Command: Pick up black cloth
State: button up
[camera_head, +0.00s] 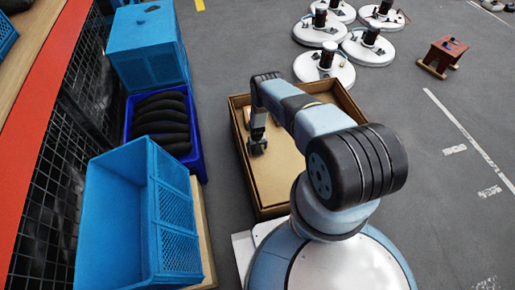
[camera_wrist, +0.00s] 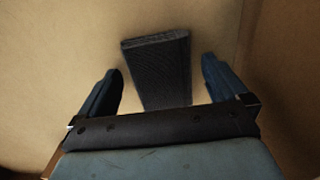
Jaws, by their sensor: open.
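The black cloth (camera_wrist: 158,72) shows in the wrist view as a dark, textured, folded slab on the tan floor of a cardboard box (camera_head: 254,182). My gripper (camera_wrist: 162,66) is open, with one finger on each side of the cloth. A gap shows between each finger and the cloth, so neither seems to touch it. In the head view my gripper (camera_head: 257,149) reaches down into the left part of the box. There I cannot tell the cloth apart from the dark gripper. The cloth's near end is hidden behind the gripper body in the wrist view.
The box walls stand around my gripper. Left of the box are a blue bin with black rolls (camera_head: 161,125), an open blue crate (camera_head: 112,220) and another blue crate (camera_head: 147,45). White round machines (camera_head: 324,70) stand behind. A small brown stool (camera_head: 442,57) stands right; the right floor is mostly clear.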

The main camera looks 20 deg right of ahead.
jog(key=c, duration=1.1)
jog(key=shift+o, duration=0.2)
jog(key=shift+r, duration=0.45)
jog(key=w+r, duration=0.1)
jog(key=r, duration=0.1)
jog(key=w+r, duration=0.2)
jog(key=r, duration=0.1)
jog(key=w+r, duration=0.2)
jog(key=r, duration=0.1)
jog(key=shift+w+d+r, duration=0.1)
jog(key=shift+d+r, duration=0.1)
jog(key=shift+d, duration=0.05)
jog(key=w+r, duration=0.3)
jog(key=w, duration=0.5)
jog(key=shift+w+d+r, duration=0.35)
